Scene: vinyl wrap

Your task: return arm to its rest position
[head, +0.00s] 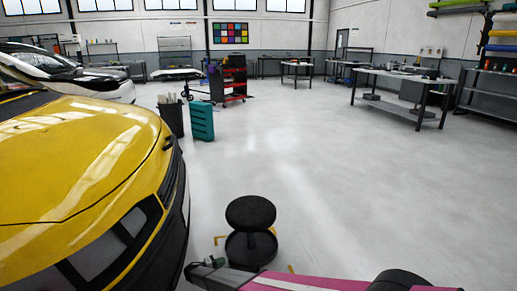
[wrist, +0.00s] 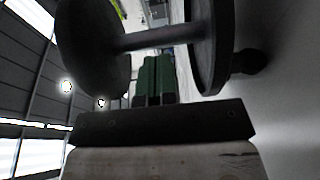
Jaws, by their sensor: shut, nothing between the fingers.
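My arm is pink and dark grey and reaches in from the bottom edge of the head view, stretched to the left. My gripper (head: 207,263) is at its left end, low in the picture, beside the front of the yellow car and just below a black stool. In the wrist view the green fingers of my gripper (wrist: 154,78) are together with nothing between them. The stool shows sideways just beyond them.
The black round stool (head: 250,218) stands close to my gripper. The yellow car (head: 80,165) fills the left side. A teal bin (head: 202,122) and a black bin (head: 172,117) stand beyond the car. Workbenches (head: 410,82) line the right. The middle floor is clear.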

